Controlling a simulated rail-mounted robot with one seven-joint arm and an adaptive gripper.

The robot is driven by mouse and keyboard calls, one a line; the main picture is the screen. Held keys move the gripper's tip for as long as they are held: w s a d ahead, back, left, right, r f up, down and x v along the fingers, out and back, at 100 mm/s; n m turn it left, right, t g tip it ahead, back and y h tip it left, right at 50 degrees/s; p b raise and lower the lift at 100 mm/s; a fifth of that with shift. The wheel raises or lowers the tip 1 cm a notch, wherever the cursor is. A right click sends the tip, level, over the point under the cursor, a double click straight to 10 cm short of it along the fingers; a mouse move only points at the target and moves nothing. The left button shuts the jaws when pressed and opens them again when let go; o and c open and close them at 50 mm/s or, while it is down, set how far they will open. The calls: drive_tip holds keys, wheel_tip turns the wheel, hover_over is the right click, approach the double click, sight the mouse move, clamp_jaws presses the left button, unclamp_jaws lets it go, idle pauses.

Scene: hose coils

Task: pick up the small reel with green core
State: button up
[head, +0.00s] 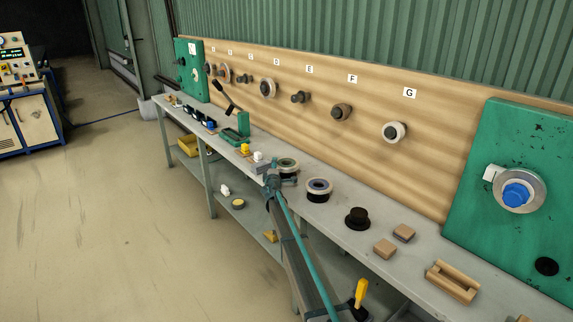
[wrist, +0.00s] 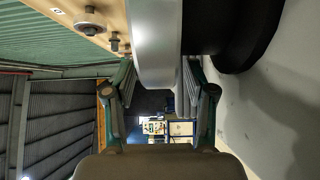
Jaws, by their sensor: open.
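The small reel with a greenish core (head: 288,162) lies flat on the bench, just behind my gripper in the head view. My gripper (head: 273,183) is open at the bench's front edge, beside and slightly left of that reel. In the wrist view my gripper (wrist: 160,98) has its two fingers apart. A large silver-grey rim (wrist: 155,45) fills the upper part of the space between them, with a dark round body (wrist: 245,35) to its right. I cannot tell which reel these belong to, or whether a finger touches the rim.
A yellow-topped item (head: 246,150) and green stand (head: 238,130) are left. Pegs line the wooden board (head: 440,150) behind.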

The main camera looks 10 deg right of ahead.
drive_tip(key=w, duration=0.3)
drive_tip(key=shift+d+p, duration=0.2)
drive_tip(key=shift+p, duration=0.2)
clamp_jaws()
